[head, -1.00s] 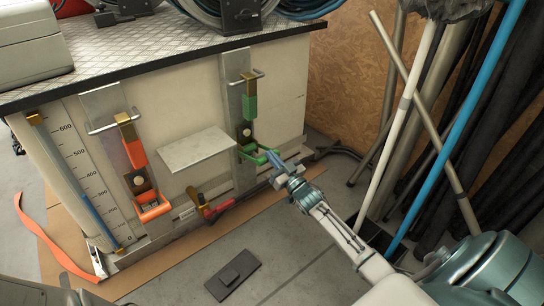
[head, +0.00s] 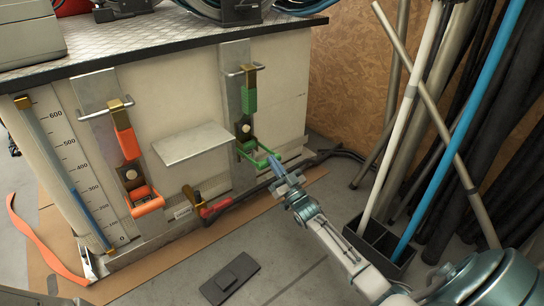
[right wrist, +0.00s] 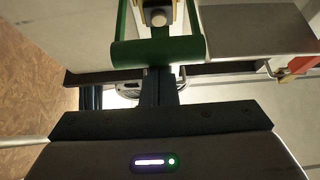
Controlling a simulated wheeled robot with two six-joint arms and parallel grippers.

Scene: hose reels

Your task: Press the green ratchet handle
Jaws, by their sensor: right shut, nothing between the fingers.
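The green ratchet handle (head: 258,158) is a U-shaped frame sticking out from the lower end of a metal strap plate on the cabinet's front. A green strap piece (head: 249,98) hangs above it. In the right wrist view the handle's thick green crossbar (right wrist: 158,51) spans the upper middle. My right gripper (head: 275,165) is shut and empty, its fingertips close to the handle's outer right end. In the right wrist view the dark fingers (right wrist: 158,88) reach up to the crossbar's lower edge; I cannot tell whether they touch. My left gripper is not in view.
An orange ratchet handle (head: 147,200) sits on the left plate. A small shelf (head: 194,145) juts out between the two plates. A red-handled lever (head: 216,208) is low on the cabinet. Poles (head: 452,130) lean at right. A dark pedal-like block (head: 229,278) lies on the floor.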

